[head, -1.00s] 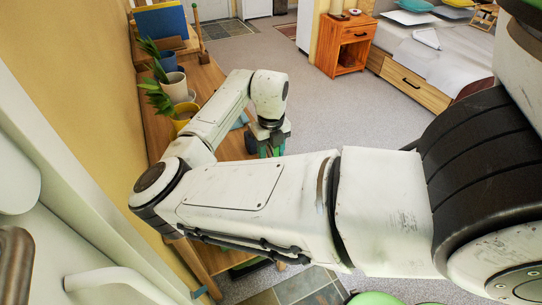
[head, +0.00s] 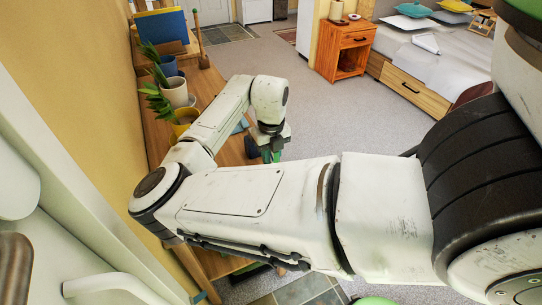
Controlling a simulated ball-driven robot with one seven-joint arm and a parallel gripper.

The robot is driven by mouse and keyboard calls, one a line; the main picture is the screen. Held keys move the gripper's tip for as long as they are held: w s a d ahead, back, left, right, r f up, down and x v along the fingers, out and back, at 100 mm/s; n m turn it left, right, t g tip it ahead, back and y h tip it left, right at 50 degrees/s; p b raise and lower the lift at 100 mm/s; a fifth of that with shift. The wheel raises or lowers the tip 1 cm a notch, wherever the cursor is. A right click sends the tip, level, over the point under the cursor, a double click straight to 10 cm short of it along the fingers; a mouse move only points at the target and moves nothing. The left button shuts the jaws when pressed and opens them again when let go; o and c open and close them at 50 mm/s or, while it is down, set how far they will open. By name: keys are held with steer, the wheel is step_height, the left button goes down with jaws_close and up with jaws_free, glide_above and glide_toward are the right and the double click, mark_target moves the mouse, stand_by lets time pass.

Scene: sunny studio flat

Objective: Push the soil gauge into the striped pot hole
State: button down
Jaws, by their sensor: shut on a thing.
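My gripper (head: 272,150) is small in the head view, beyond my bent arm, and points down over the right edge of the wooden bench (head: 212,84). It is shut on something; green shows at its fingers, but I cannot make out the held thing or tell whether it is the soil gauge. A yellow pot (head: 185,118), partly covered by my arm, stands on the bench left of the gripper and apart from it. Behind it are a white pot (head: 177,93) and a blue pot (head: 169,67), with leafy plants among them. I cannot make out stripes or a hole on any pot.
A blue board (head: 163,25) and a wooden post on a base (head: 199,45) stand at the bench's far end. The wall (head: 98,60) runs close along the left. An orange nightstand (head: 345,52) and a bed (head: 440,62) stand back right. Grey carpet (head: 340,125) between is clear.

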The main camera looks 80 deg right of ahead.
steer(key=shift+r, duration=0.15)
steer(key=shift+r+p, duration=2.55)
steer(key=shift+r, duration=0.8)
